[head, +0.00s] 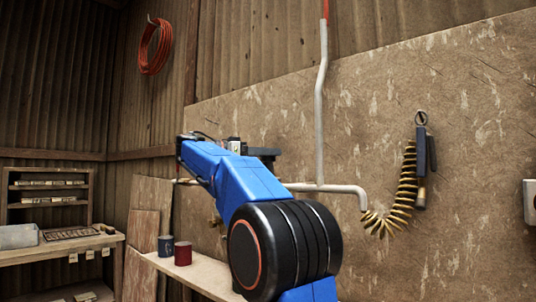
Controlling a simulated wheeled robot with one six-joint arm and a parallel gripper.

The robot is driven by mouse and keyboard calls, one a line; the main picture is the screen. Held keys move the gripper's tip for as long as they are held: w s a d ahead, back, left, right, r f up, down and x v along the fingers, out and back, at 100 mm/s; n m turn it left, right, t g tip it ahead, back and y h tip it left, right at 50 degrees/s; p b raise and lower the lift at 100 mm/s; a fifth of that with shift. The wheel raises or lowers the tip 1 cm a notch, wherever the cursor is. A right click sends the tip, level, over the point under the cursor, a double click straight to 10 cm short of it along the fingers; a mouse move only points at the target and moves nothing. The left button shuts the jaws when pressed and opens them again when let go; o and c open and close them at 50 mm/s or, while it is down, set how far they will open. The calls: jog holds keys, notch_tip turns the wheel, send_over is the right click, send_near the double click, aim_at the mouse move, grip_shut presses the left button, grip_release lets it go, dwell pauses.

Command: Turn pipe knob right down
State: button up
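A pale pipe (320,110) runs down the wall panel and meets a horizontal pipe (335,188). The horizontal pipe passes behind my blue arm and shows again at its left. A small brass-coloured fitting (214,221) shows just left of my arm, below the pipe line. It may be the pipe knob or part of it; it is too small and too covered to tell. My gripper (267,153) seems to be the dark part behind the upper arm, in front of the panel. Its fingers are not clear, and I see nothing held in it.
A coiled yellow hose (402,190) hangs from the pipe's right end, beside a dark handled tool (421,160). A blue-grey can (166,246) and a red can (183,253) stand on a low bench (205,275). A wooden table (60,250) stands at left.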

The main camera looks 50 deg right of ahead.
jog(key=shift+n+t, duration=0.3)
jog(key=shift+t, duration=0.2)
jog(key=shift+c, duration=0.4)
jog(key=n+t+h, duration=0.1)
jog(key=n+t, duration=0.1)
jog(key=t, duration=0.2)
jog(key=shift+s+n, duration=0.15)
jog(key=shift+n, duration=0.25)
jog(key=n+t, duration=0.3)
jog(key=t, duration=0.2)
jog(key=shift+t, duration=0.4)
jog(key=shift+n+t+y, duration=0.65)
jog(key=shift+n+t, duration=0.55)
jog(key=shift+t, duration=0.3)
jog(key=shift+n+t+y, duration=0.65)
jog(key=shift+n+t, duration=0.55)
jog(key=shift+t, duration=0.3)
jog(key=shift+n+t+y, duration=1.2)
jog(key=shift+t, duration=0.3)
jog(key=o, duration=1)
jog(key=shift+o, duration=0.2)
jog(key=shift+a, duration=0.1)
